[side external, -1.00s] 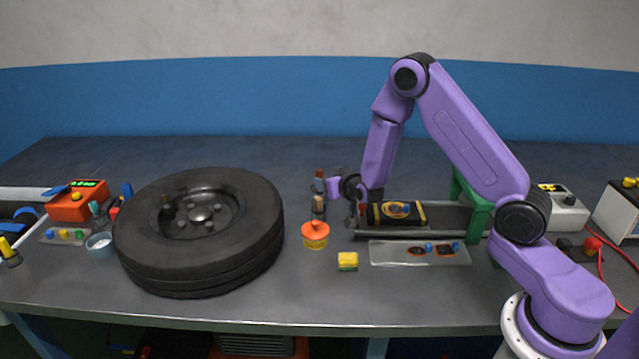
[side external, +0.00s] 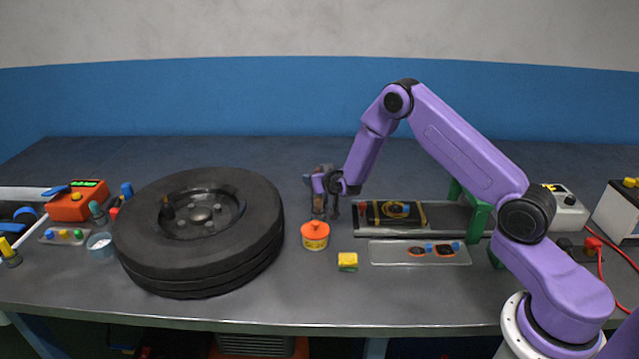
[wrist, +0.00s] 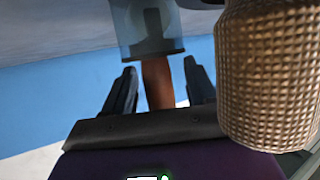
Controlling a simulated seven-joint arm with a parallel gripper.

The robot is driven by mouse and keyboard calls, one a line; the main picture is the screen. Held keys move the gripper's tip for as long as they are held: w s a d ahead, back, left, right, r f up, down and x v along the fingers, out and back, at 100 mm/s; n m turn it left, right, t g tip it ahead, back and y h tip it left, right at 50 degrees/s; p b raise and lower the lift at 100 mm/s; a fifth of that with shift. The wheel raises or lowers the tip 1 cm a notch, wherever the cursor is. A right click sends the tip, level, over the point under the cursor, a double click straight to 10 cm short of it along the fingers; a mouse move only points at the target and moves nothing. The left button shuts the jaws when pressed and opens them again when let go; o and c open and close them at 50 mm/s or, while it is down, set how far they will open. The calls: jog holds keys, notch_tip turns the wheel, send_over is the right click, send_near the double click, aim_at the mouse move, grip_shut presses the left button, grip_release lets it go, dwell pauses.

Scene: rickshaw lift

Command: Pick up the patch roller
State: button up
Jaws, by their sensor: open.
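My gripper (wrist: 160,66) is open, its two dark fingers one on each side of a reddish-brown handle. I take this handle to be the patch roller (wrist: 157,84). Its upper end in the wrist view runs into a see-through bluish cup (wrist: 130,40) with a dark part inside. The handle shows a gap to both fingers. In the side view my gripper (side external: 320,183) is at the small upright tools between the tire and the belt stand, and mostly hides the roller there.
A tan knurled cylinder (wrist: 268,75) stands close at the right in the wrist view. A large tire (side external: 200,250) lies to the left. An orange tin (side external: 315,236), a yellow block (side external: 347,261) and a grey tray (side external: 385,255) lie nearer. The table behind is clear.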

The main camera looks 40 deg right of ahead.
jog(key=shift+w, duration=0.15)
jog(key=c, duration=1.1)
jog(key=shift+o, duration=0.2)
